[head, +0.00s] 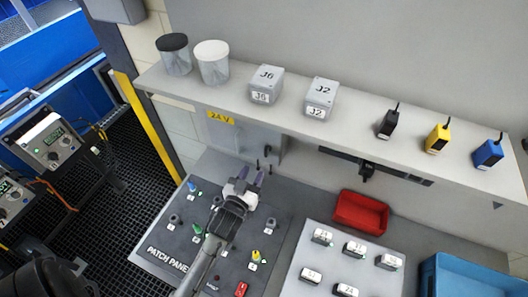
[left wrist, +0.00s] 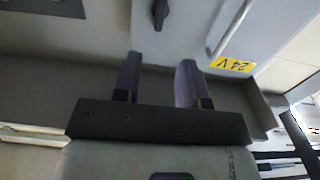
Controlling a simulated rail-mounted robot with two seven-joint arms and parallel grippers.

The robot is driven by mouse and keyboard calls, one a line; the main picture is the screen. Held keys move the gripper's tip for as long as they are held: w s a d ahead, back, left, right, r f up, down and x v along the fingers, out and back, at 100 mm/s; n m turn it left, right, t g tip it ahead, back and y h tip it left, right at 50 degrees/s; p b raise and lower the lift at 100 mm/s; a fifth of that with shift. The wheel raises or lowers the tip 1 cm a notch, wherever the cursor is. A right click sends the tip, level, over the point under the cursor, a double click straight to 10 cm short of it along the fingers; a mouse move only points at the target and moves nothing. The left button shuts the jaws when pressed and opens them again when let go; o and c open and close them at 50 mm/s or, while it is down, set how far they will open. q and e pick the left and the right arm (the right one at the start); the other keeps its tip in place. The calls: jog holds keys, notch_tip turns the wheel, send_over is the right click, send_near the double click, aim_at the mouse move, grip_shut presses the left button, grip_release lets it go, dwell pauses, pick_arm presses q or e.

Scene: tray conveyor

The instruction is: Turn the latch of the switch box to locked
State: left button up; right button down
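The switch box is a grey box (head: 240,136) with a yellow 24 V label, on the wall under the shelf. In the left wrist view its pale face (left wrist: 270,28) fills the upper right, with the label upside down. Which of these is the latch, I cannot tell. My left gripper (head: 251,176) is just below the box in the head view. In the wrist view its fingers (left wrist: 158,80) are apart, empty, and clear of lever and knob. My right gripper is not in view.
The patch panel (head: 150,250) lies under my left arm. The shelf (head: 330,122) above holds jars, grey boxes and small coloured devices. A red bin (head: 360,212), a tray with several labelled blocks (head: 310,225) and a blue crate (head: 470,268) stand to the right.

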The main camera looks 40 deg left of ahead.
aim_at(265, 152)
pick_arm(q)
jog(key=p+x, duration=0.1)
jog(key=x, duration=0.8)
jog(key=shift+w, duration=0.15)
jog(key=shift+c, duration=0.4)
grip_shut()
